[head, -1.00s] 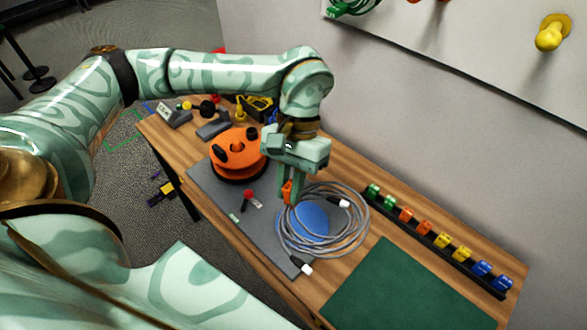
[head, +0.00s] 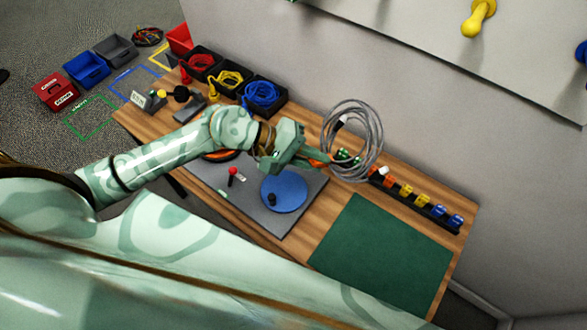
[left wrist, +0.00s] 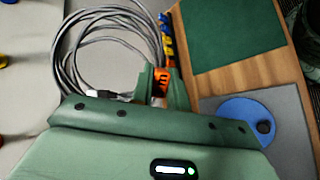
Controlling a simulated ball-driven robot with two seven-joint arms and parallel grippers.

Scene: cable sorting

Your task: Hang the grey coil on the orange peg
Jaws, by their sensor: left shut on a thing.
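The grey coil (head: 352,142) is up off the table in the head view, its loops standing nearly upright in front of the wall. My left gripper (head: 312,159) is shut on it at an orange band, at the coil's lower left. In the left wrist view the grey loops (left wrist: 88,48) spread out to the left of the fingers, and the orange band (left wrist: 161,80) shows between the fingertips. A white plug hangs close to the fingers. The orange peg is not in the head view. My right gripper is not in view.
A wall board (head: 400,25) carries a yellow peg (head: 478,18). A black rail (head: 410,203) with coloured clips runs along the table's back edge, below the coil. A blue disc (head: 284,194) lies on the grey mat. The green mat (head: 385,258) is bare.

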